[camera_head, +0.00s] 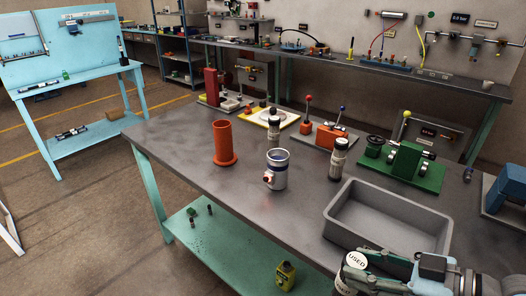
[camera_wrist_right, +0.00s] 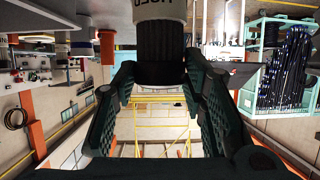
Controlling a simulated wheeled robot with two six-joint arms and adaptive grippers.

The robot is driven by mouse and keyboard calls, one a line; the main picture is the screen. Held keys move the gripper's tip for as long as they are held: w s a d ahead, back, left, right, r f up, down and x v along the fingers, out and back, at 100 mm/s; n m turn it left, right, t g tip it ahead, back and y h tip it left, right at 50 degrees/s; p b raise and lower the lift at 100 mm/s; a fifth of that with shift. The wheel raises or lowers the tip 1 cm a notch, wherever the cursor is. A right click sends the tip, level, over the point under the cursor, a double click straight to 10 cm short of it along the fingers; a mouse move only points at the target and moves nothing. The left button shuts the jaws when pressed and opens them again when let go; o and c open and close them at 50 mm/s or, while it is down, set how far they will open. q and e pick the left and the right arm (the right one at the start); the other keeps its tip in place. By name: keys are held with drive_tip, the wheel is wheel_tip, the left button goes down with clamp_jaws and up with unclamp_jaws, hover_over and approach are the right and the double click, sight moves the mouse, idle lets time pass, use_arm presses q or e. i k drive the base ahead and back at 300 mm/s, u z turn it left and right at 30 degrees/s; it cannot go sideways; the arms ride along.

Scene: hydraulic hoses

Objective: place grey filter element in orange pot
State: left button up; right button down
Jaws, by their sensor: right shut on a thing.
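The orange pot (camera_head: 224,145) stands upright on the grey table, left of centre, with a wide flange at its foot. I cannot clearly pick out a grey filter element. A grey-white cylinder (camera_head: 279,173) with a blue band and a red fitting stands to the right of the pot. My right gripper (camera_head: 367,277) is at the lower right, in front of the grey tray. It is shut on a bottle-like thing (camera_head: 357,261) marked USED. In the right wrist view this shows a black ribbed part (camera_wrist_right: 160,55) between the fingers and a white label. My left gripper is out of view.
The empty grey tray (camera_head: 333,219) is at the table's front right. A green fixture (camera_head: 410,168) and an orange lever block (camera_head: 326,137) line the rear. The table's front left is clear.

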sight(225, 157)
drive_tip(key=u, duration=2.9)
drive_tip(key=k, duration=0.9)
drive_tip(key=z, duration=1.4)
drive_tip(key=i, duration=1)
drive_tip(key=z, duration=0.05)
